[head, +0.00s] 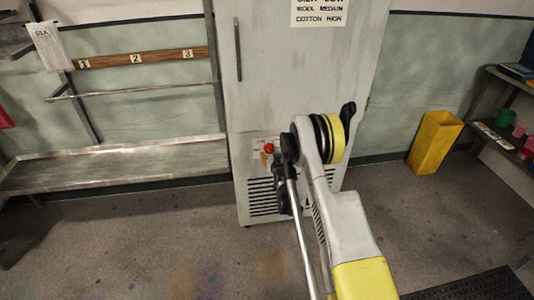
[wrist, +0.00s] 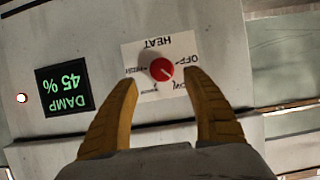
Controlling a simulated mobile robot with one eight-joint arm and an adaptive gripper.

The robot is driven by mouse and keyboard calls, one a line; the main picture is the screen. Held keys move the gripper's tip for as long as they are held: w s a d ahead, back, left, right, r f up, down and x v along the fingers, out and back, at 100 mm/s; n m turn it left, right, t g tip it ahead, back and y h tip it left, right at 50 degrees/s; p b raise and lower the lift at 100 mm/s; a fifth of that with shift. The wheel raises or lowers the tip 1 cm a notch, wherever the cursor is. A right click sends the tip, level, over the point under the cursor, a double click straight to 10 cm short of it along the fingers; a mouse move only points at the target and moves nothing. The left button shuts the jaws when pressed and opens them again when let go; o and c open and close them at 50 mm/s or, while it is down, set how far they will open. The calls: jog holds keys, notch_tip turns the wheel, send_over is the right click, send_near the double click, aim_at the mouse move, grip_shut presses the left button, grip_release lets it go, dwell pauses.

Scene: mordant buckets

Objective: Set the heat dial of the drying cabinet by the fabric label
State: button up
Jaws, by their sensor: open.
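The drying cabinet (head: 300,75) stands upright with its door shut. Its red heat dial (head: 269,148) is low on the front, partly beside my arm. In the wrist view, upside down, the dial (wrist: 161,69) sits on a white plate marked HEAT, OFF and smaller words. Its pale mark points to the picture's lower right; the exact setting is unclear. My gripper (wrist: 162,82) is open, its yellow fingers either side of the dial's lower edge, apparently not touching it. A fabric label (head: 48,46) reading SILK hangs at the left rack. The cabinet chart (head: 319,12) reads WOOL MEDIUM, COTTON HIGH; its top line is partly cut.
A dark display (wrist: 64,89) reading DAMP 45 % and a lit round lamp (wrist: 22,98) are beside the dial. A metal rack with a numbered wooden rail (head: 140,59) stands left. A yellow bin (head: 435,142) and a shelf are right. Floor around the cabinet is clear.

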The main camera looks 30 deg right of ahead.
aim_at(270, 151)
jog(key=b+x, duration=0.2)
jog(key=x, duration=0.5)
jog(key=shift+w, duration=0.15)
jog(key=shift+a, duration=0.1)
jog(key=c, duration=1.2)
